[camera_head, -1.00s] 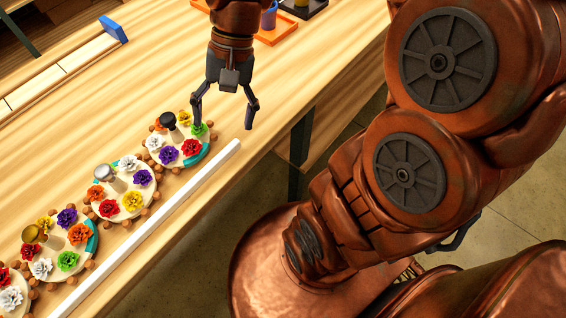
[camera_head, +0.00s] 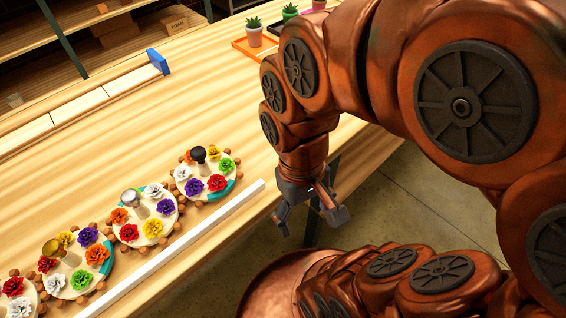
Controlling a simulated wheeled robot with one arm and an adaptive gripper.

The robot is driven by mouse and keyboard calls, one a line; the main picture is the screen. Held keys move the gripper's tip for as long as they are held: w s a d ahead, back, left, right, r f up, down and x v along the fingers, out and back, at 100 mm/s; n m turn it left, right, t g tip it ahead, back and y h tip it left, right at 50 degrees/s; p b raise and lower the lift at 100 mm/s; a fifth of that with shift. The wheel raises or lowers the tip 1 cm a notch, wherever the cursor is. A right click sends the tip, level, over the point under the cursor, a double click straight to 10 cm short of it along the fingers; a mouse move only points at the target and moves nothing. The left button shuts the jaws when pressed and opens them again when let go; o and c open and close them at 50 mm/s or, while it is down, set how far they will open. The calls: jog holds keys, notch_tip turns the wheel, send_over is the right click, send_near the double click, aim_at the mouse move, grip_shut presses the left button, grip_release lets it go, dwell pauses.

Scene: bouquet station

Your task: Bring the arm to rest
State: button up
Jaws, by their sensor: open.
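My gripper (camera_head: 314,220) is open and empty. It hangs off the table's front edge, to the right of the white strip, with its fingers pointing down and apart. My copper-coloured arm is folded and fills the right side of the head view. The round flower boards stand in a row on the table at the left: one with a black knob (camera_head: 198,153), one with a silver knob (camera_head: 131,197) and one with a gold knob (camera_head: 52,248). My gripper touches none of them.
A white strip (camera_head: 185,240) runs along the front edge of the wooden table (camera_head: 110,150). Potted plants (camera_head: 254,32) stand on coloured trays at the back. A blue block (camera_head: 157,62) ends a pale rail. Shelves with boxes stand behind. The table's middle is clear.

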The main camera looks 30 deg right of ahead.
notch_tip(320, 180, up, 11)
jog(key=p, duration=1)
jog(key=shift+w+f, duration=0.15)
